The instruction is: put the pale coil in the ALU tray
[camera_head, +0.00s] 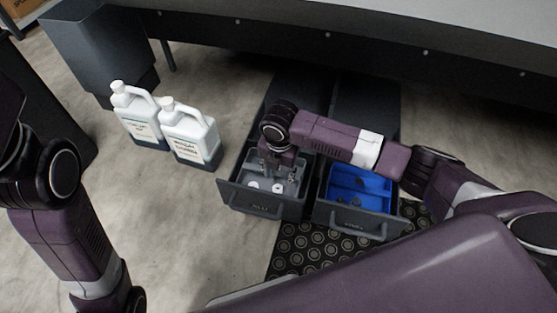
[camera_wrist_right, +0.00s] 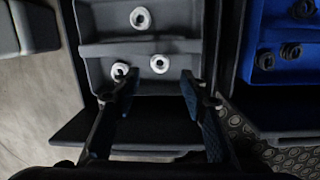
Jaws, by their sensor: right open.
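Small pale coils lie in the grey tray of the left open drawer (camera_head: 235,190). Two show in the head view, one of them a pale coil (camera_head: 252,184). In the right wrist view there are three: one in the far compartment (camera_wrist_right: 140,18), and two in the near one, at left (camera_wrist_right: 120,71) and at right (camera_wrist_right: 159,64). My right gripper (camera_head: 277,177) is over this tray, pointing down, open, with nothing seen held. Its left fingertip overlaps the near left coil in the wrist view; contact cannot be told. The drawer's front label is too small to read surely. My left gripper is out of view.
A second open drawer (camera_head: 330,209) with a blue tray holding several dark rings (camera_wrist_right: 291,51) stands to the right. Two white jugs, left (camera_head: 139,118) and right (camera_head: 188,135), stand on the floor left of the drawers. A patterned mat (camera_head: 300,243) lies in front.

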